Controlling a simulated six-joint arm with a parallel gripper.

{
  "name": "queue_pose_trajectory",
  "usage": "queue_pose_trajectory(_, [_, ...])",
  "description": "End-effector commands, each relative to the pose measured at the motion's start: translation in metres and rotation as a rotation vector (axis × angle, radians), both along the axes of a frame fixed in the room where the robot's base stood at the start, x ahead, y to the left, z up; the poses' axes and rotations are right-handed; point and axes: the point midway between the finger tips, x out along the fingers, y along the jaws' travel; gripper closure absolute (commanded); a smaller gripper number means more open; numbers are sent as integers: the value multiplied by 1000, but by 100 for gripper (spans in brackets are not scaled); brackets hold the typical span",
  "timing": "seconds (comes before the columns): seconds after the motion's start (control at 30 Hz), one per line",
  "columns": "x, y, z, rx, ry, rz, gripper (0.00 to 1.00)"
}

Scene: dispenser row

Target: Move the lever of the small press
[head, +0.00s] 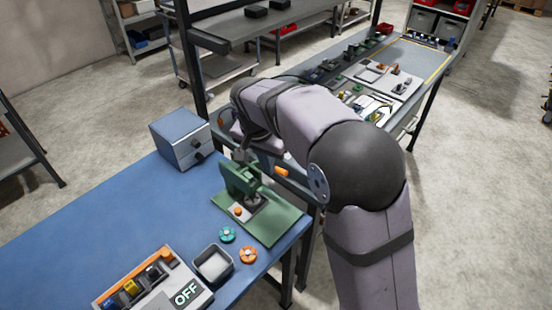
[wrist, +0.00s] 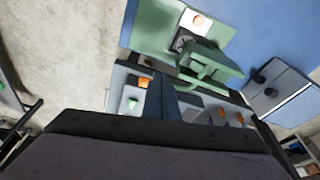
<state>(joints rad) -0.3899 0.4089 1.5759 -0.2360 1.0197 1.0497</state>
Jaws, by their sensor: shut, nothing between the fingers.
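The small press (head: 240,180) is green and stands on a green base plate (head: 277,222) at the right edge of the blue bench. An orange grip (head: 282,171), apparently the lever's end, sticks out to its right, below my arm. The press (wrist: 205,68) also shows at the top of the wrist view, with an orange piece (wrist: 146,82) left of my fingers. My gripper (wrist: 161,92) is shut and empty, close to the press. In the head view my arm mostly hides it, and I cannot tell whether it touches the lever.
A blue-grey box (head: 178,140) with a dark knob stands behind the press. A teal disc (head: 227,234), an orange disc (head: 248,255), a small tray (head: 231,262) and a panel reading OFF (head: 187,294) are in front. The blue bench (head: 90,235) is clear at left.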

Motion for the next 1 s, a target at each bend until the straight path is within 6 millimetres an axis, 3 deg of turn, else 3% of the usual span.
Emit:
queue_pose_trajectory(0.37, [-1, 1, 7, 1, -3, 0, 100])
queue_pose_trajectory(0.8, [-12, 8, 60, 1, -2, 0, 100])
queue_pose_trajectory(1.0, [-15, 9, 70, 0, 0, 0, 100])
